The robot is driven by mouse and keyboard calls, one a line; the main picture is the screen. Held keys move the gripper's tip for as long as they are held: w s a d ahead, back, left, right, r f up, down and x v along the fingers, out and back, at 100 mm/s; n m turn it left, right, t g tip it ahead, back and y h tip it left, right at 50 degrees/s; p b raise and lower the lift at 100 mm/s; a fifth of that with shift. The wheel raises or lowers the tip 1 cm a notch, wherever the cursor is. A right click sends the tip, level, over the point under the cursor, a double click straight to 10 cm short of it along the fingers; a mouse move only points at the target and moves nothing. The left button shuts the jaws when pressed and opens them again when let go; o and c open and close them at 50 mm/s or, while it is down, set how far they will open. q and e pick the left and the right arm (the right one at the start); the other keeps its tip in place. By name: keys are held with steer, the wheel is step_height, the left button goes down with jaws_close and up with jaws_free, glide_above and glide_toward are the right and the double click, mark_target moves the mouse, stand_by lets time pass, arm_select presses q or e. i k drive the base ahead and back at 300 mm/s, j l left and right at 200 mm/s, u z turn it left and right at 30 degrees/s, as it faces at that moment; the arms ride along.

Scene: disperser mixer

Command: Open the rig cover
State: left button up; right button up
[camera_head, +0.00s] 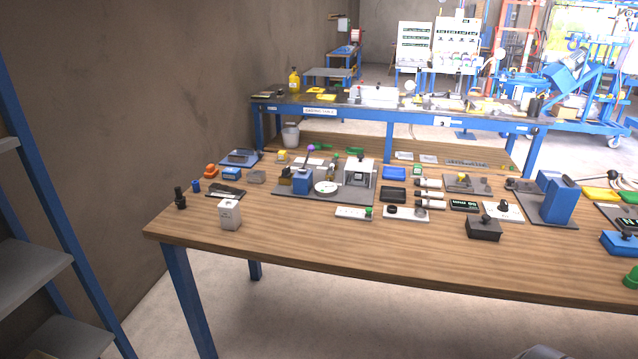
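A small rig stands on a dark grey base plate (330,198) at the left middle of the wooden table. It carries a blue block (302,181), a round white dish or dial (326,187) and a lever with a purple knob (311,148). At its right end is a pale box-like housing (359,173) with a dark knob on top. This may be the rig cover, but I cannot tell for certain, nor whether it is shut.
The wooden table (300,245) has a clear front strip. A white container (230,214) stands front left; a black block with a knob (484,228) and a tall blue press (556,198) stand right.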

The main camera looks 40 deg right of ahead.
mark_target(360, 163)
steer(key=i+l+z, duration=0.2)
steer(key=z, duration=0.2)
steer(key=i+l+z, duration=0.2)
steer(key=z, duration=0.2)
steer(key=i+l+z, duration=0.15)
steer(key=z, duration=0.25)
steer(key=i, duration=0.1)
